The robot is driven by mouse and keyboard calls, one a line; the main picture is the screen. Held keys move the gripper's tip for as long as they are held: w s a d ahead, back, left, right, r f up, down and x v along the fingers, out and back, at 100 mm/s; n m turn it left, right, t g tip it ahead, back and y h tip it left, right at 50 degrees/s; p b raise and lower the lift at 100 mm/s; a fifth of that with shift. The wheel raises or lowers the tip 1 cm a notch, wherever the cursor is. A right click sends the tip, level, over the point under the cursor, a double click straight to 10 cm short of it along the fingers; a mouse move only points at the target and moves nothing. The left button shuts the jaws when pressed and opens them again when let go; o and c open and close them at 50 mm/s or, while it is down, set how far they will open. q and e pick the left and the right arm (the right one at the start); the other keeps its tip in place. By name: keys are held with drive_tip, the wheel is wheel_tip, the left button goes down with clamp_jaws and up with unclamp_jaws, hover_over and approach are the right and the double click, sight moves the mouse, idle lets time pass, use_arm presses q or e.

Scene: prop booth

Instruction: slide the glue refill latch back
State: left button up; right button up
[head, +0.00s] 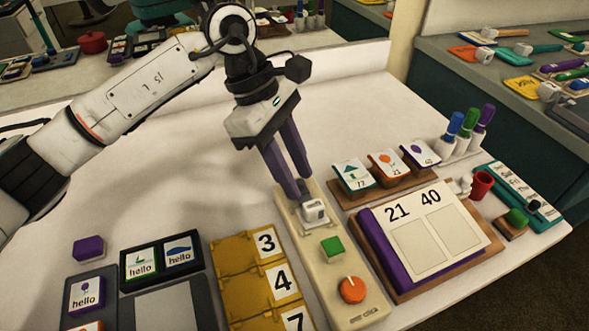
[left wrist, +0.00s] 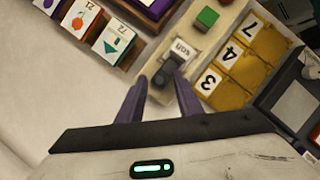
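A long beige panel (head: 320,245) lies on the table. Near its far end is a small pale block with a dark part, which looks like the latch (head: 314,210). In the left wrist view the latch (left wrist: 168,66) shows a white label and a dark knob-like piece. My left gripper (head: 298,190) points down at the panel's far end, its purple fingertips right by the latch. In the left wrist view its fingers (left wrist: 160,80) are apart, with the dark piece between or just beyond the tips; I cannot tell whether they touch it. My right gripper is not in view.
On the same panel are a green button (head: 332,247) and an orange knob (head: 352,289). Yellow number tiles (head: 250,285) lie close on the left. A purple board with a white page (head: 428,230) and a card rack (head: 388,178) are close on the right. The table behind is clear.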

use_arm(q)
clamp_jaws()
drive_tip(key=shift+w, duration=0.1)
drive_tip(key=shift+w+a, duration=0.25)
drive_tip(key=shift+w, duration=0.1)
drive_tip(key=shift+w+a+b, duration=0.15)
drive_tip(key=shift+w+b, duration=0.15)
drive_tip(key=shift+w, duration=0.3)
unclamp_jaws()
drive_tip(key=shift+s, duration=0.1)
drive_tip(key=shift+r, duration=0.15)
